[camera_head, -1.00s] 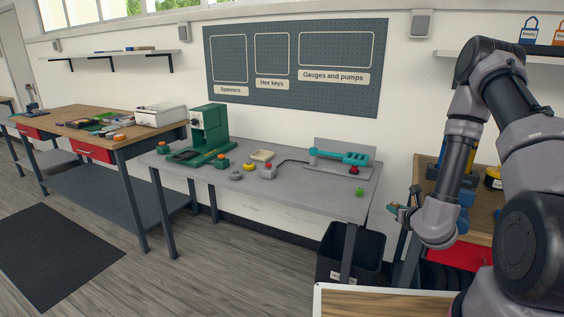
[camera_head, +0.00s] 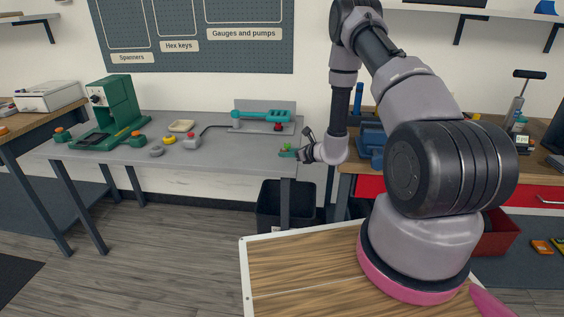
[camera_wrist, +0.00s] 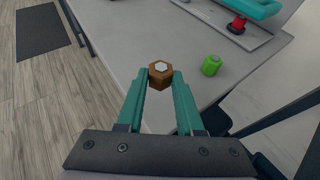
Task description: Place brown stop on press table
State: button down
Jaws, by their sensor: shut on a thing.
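In the wrist view, the brown stop (camera_wrist: 152,80), a small hexagonal piece with a pale top centre, sits between the fingertips of my gripper (camera_wrist: 159,76). My gripper is shut on it. The grey press table (camera_wrist: 135,38) lies below the stop; I cannot tell whether they touch. In the head view, my gripper (camera_head: 291,153) is at the right end of the press table (camera_head: 215,157), and the brown stop is too small to make out there.
A green stop (camera_wrist: 211,65) stands on the table, right of the brown one. A red knob (camera_wrist: 238,23) and teal tool (camera_head: 262,116) are farther back. The green press (camera_head: 115,112) and several small pieces occupy the table's left. A black bin (camera_head: 284,207) stands below.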

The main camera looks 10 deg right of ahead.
aim_at(288, 168)
jog(key=shift+f, duration=2.35)
jog(key=shift+f, duration=0.1)
jog(key=c, duration=0.5)
grip_release()
jog(key=shift+c, duration=0.2)
